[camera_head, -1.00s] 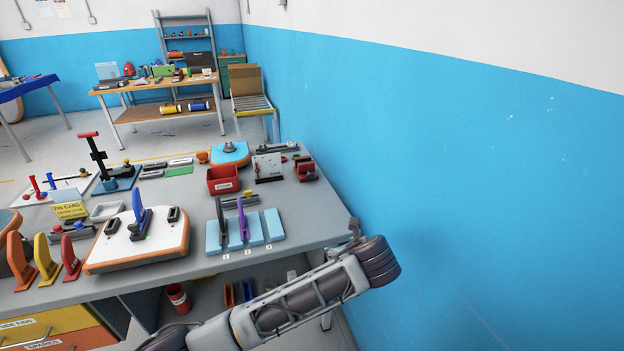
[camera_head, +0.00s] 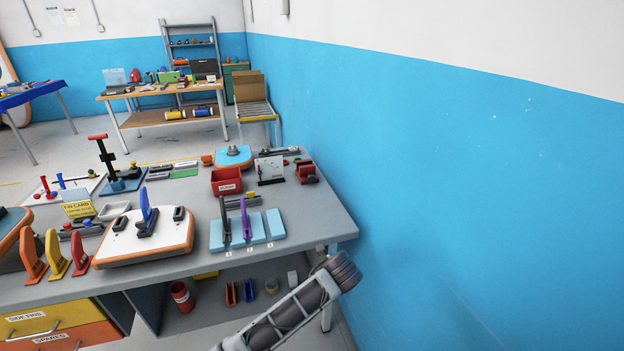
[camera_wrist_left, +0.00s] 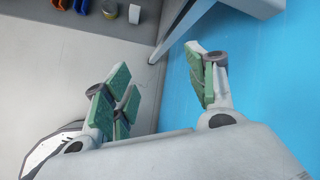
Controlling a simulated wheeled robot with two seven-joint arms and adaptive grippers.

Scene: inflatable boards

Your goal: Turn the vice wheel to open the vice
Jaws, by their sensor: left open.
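A small red device (camera_head: 306,172) that looks like a vice stands at the far right corner of the grey workbench (camera_head: 310,222). It is too small to tell a wheel on it or how far its jaws are apart. My left gripper (camera_wrist_left: 163,76) shows in the left wrist view, with its green-padded fingers spread and nothing between them. It is over the floor beside the blue wall, near a bench leg and apart from the red device. My left gripper's fingers do not show in the head view. My right gripper is not seen.
The bench holds a red bin (camera_head: 226,181), a white-and-orange board (camera_head: 118,246), light-blue blocks (camera_head: 273,224) and coloured fins (camera_head: 54,254). The blue wall (camera_head: 450,200) closes off the right side. One of my arm links (camera_head: 295,310) lies before the bench's front right corner.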

